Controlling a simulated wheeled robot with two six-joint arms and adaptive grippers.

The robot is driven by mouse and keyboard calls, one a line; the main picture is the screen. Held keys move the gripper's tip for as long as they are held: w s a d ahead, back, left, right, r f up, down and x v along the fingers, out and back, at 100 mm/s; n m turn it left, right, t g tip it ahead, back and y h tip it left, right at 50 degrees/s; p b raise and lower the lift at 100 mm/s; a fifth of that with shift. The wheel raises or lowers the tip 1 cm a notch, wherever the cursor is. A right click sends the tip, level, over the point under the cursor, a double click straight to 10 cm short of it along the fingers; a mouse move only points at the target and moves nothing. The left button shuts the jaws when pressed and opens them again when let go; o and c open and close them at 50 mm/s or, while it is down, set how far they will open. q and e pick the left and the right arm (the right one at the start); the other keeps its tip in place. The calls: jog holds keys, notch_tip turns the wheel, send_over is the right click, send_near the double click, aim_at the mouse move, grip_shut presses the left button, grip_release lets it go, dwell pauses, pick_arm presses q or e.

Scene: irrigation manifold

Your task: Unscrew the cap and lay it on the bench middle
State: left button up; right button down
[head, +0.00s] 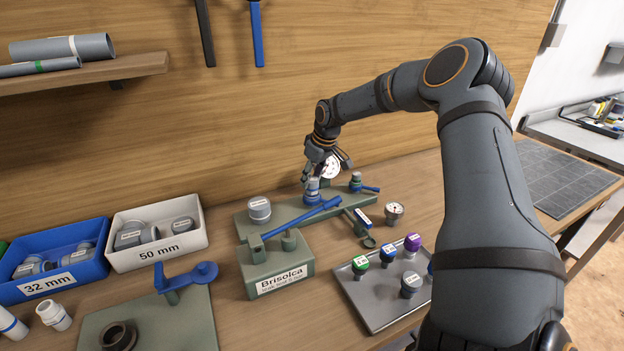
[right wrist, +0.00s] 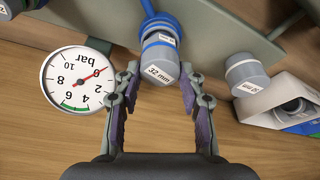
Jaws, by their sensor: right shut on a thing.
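The grey cap (right wrist: 161,52), marked 32 mm, sits on a blue-ringed fitting (right wrist: 158,24) of the manifold. In the head view the cap (head: 313,183) shows just under the fingers, above the blue fitting (head: 312,196) on the green plate (head: 290,215). My right gripper (head: 323,172) reaches down to it from above. In the right wrist view the gripper (right wrist: 161,78) has one finger on each side of the cap and is shut on it. The bench (head: 220,240) is wooden. My left gripper is out of view.
A green Brisolca block (head: 276,272) with a blue lever stands in front of the plate. A pressure gauge (right wrist: 77,78) is close to the gripper. A grey tray (head: 372,312) holds several coloured caps. A blue bin (head: 50,285) and a white bin (head: 158,255) stand left.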

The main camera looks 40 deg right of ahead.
jog(key=shift+f+n+y+b, duration=0.2)
jog(key=shift+n+y+b, duration=0.1)
jog(key=shift+n+b, duration=0.6)
jog(key=shift+n+y+b, duration=0.3)
jog(key=shift+n, duration=0.7)
jog(key=shift+r+n, duration=0.15)
jog(key=shift+n, duration=0.25)
jog(key=shift+c, duration=2.3)
grip_release()
